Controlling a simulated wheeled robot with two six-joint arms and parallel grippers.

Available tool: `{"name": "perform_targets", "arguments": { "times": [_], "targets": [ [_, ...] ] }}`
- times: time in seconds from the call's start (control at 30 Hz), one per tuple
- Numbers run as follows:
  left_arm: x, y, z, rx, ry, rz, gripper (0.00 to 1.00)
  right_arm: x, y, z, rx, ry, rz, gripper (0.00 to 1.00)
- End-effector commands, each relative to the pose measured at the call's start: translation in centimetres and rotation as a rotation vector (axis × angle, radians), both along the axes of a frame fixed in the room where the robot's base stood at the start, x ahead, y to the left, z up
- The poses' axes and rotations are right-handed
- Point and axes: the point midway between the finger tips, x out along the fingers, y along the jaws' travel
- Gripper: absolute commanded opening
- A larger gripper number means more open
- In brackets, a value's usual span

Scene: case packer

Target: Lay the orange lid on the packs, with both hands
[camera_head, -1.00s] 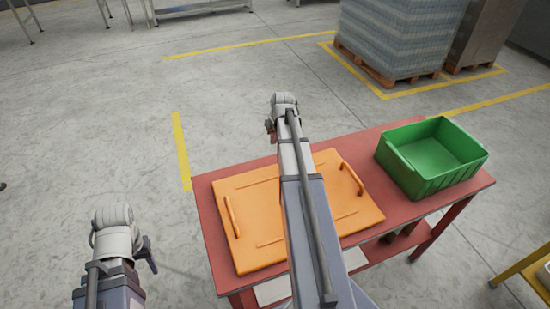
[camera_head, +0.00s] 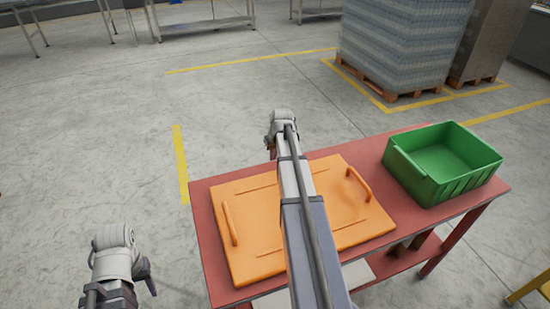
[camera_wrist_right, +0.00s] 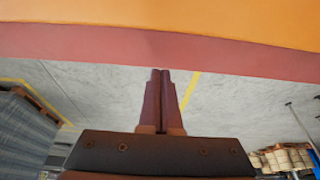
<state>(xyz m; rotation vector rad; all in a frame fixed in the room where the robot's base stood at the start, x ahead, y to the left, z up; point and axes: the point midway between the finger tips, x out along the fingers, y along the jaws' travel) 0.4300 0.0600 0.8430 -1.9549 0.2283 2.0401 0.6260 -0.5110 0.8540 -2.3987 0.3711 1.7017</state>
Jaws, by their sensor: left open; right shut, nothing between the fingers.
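The orange lid (camera_head: 260,205) lies flat on the red table (camera_head: 205,235). It has a raised handle at its left end (camera_head: 230,223) and another at its right end (camera_head: 359,184). My right arm crosses above the lid and hides part of its middle. My right gripper (camera_head: 269,148) is past the lid's far edge. In the right wrist view the right gripper (camera_wrist_right: 160,73) is shut and empty, with the lid (camera_wrist_right: 160,18) at the top of the picture. My left gripper (camera_head: 150,287) is open, left of the table and apart from the lid. I see no packs.
A green crate (camera_head: 400,165) stands on the table's right end, right of the lid. A lower shelf shows under the table. Wrapped pallet stacks (camera_head: 400,45) stand far back right. The floor left of and behind the table is clear.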

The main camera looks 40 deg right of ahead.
Motion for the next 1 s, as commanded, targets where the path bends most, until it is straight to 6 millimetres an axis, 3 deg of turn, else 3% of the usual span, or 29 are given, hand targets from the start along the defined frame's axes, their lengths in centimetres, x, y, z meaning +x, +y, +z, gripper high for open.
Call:
{"name": "perform_targets", "arguments": {
  "times": [0.07, 0.13, 0.3, 0.77, 1.0],
  "targets": [
    [0.0, 0.0, -2.0, 0.000, 0.000, 0.000, 0.50, 0.5, -0.2, -1.9, 0.000, 0.000, 0.000, 0.00],
    [0.0, 0.0, -1.1, 0.000, 0.000, 0.000, 0.50, -1.3, 0.5, -1.1, -0.001, 0.000, -0.001, 0.00],
    [0.0, 0.0, -1.1, 0.000, 0.000, 0.000, 0.50, -3.2, 1.1, -1.1, 0.000, 0.000, -0.001, 0.00],
    [0.0, 0.0, -1.1, 0.000, 0.000, 0.000, 0.50, -3.8, 1.2, -1.1, 0.000, 0.000, 0.000, 0.00],
    [0.0, 0.0, -1.1, 0.000, 0.000, 0.000, 0.50, -7.6, 2.5, -1.1, 0.001, 0.001, -0.003, 0.00]
  ]
}}
